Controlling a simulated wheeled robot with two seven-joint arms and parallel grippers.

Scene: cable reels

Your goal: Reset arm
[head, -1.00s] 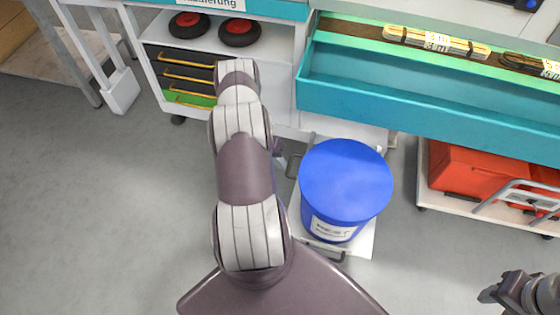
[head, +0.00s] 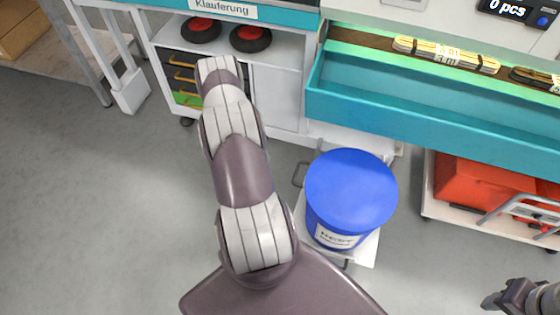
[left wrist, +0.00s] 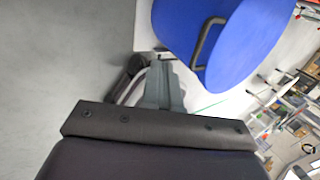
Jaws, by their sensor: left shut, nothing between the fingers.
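My left arm (head: 243,180) reaches forward in the middle of the head view, left of a blue bucket. Its gripper is hidden there by the arm. In the left wrist view my left gripper (left wrist: 166,72) is shut and empty, its fingers close together. The blue bucket (head: 350,188) stands upright with a white label on its front. The bucket also fills the upper right of the left wrist view (left wrist: 232,40), apart from the fingers. My right gripper (head: 494,300) is at the lower right of the head view, and its jaws are too unclear to judge.
A teal trough (head: 430,112) runs along the back right, with a bundled cable (head: 445,54) on the ledge behind it. A white cabinet (head: 277,98) holds two black-and-red reels at the back. Red boxes (head: 480,185) sit at right. The grey floor at left is clear.

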